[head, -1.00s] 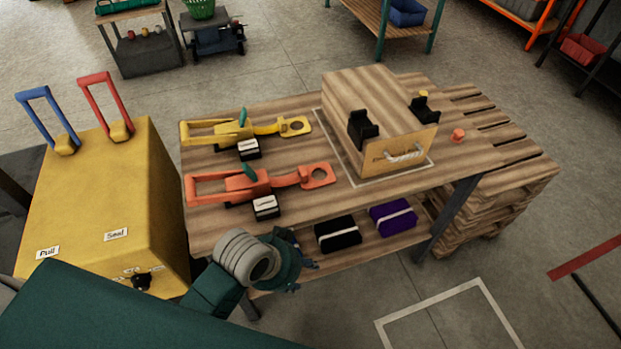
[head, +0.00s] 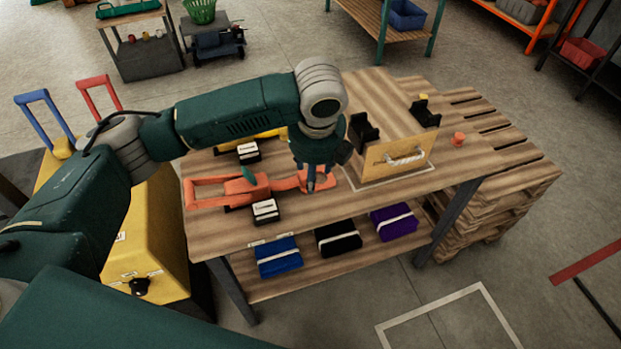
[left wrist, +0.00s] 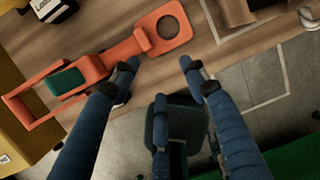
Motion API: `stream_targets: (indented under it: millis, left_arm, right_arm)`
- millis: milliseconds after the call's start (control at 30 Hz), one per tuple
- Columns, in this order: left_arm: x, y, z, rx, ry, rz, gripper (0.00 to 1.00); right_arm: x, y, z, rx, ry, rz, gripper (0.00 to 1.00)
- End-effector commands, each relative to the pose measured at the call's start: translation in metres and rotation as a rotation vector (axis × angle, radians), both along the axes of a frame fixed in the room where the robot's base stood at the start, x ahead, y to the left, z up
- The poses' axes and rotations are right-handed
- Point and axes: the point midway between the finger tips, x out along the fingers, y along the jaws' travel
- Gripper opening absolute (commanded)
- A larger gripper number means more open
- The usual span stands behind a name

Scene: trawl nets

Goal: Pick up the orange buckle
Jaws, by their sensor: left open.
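The orange buckle (head: 238,188) lies on the wooden table, with a long open frame at its left, a green tab in the middle and a ringed plate at its right end. In the left wrist view the orange buckle (left wrist: 122,57) runs diagonally, its ringed end at upper right. My left gripper (head: 317,186) points down at that ringed end and partly hides it in the head view. In the left wrist view my left gripper (left wrist: 160,72) has its blue fingers spread, with nothing between them. I cannot tell whether a finger touches the buckle. My right gripper is not in view.
A yellow buckle (head: 268,135) lies behind, mostly hidden by my left arm. A wooden box with a rope-handled front (head: 398,160) stands to the right. Blue (head: 279,257), black (head: 338,236) and purple (head: 394,221) bundles lie on the lower shelf. A yellow cabinet (head: 155,240) stands left.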

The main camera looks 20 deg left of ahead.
Motion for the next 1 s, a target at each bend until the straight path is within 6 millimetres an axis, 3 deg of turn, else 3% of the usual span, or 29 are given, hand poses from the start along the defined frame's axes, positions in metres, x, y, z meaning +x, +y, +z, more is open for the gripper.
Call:
stream_targets:
  millis: [100,200,500,733,1000]
  left_arm:
    - [0.012,0.019,0.017,0.056,0.003,-0.035,0.45]
    - [0.015,0.026,0.017,0.073,0.011,-0.048,0.45]
    - [0.025,0.033,-0.024,0.073,0.011,-0.049,0.45]
    - [0.030,0.036,-0.041,0.073,0.010,-0.049,0.45]
    - [0.040,0.042,-0.077,0.073,0.010,-0.050,0.45]
  right_arm:
    - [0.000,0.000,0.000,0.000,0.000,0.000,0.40]
    - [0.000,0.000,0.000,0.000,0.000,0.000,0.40]
    - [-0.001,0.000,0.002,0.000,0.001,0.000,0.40]
    - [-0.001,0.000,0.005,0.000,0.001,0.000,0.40]
    - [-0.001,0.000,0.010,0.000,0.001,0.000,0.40]
